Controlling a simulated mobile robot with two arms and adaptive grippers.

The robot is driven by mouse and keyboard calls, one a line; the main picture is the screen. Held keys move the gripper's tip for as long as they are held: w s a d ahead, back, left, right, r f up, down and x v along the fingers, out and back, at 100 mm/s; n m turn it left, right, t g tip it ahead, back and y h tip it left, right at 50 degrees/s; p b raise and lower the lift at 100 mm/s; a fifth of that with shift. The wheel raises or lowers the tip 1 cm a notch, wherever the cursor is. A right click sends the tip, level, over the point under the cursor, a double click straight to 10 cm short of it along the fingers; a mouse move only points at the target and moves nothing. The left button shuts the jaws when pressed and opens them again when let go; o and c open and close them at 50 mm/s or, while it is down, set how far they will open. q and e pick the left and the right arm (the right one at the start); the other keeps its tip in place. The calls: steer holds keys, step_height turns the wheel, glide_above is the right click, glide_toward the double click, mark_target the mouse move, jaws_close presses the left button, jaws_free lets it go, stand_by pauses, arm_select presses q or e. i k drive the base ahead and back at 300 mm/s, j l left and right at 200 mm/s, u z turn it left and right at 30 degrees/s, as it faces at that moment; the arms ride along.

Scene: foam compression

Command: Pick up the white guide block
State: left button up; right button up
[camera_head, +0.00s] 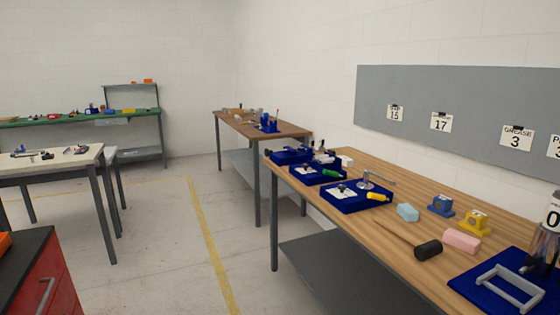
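A small white block (346,161), which may be the guide block, sits on the wooden workbench (408,183) toward its far end, near the wall side. It is small in the picture, so its details cannot be made out. It stands just right of the far blue trays and apart from the nearer objects. Neither of my grippers shows in the head view.
Blue trays (376,204) with tools line the bench's left side. A light blue block (408,212), a pink block (462,240), a blue fixture (440,205), a yellow fixture (475,223) and a black-headed mallet (428,250) lie nearer. The floor (160,250) left of the bench is open.

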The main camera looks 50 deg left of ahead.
mark_target(346, 161)
steer(key=u, duration=1.05)
steer(key=i+j, duration=0.25)
steer(key=i+j+z, duration=0.15)
steer(key=j, duration=0.3)
steer(key=i+j, duration=0.3)
steer(key=i+j+z, duration=0.15)
steer(key=j, duration=0.25)
steer(key=i+j, duration=0.3)
steer(key=i+j+z, duration=0.15)
steer(key=j, duration=0.35)
steer(key=i+j, duration=0.25)
steer(key=j, duration=0.15)
steer(key=z, duration=0.05)
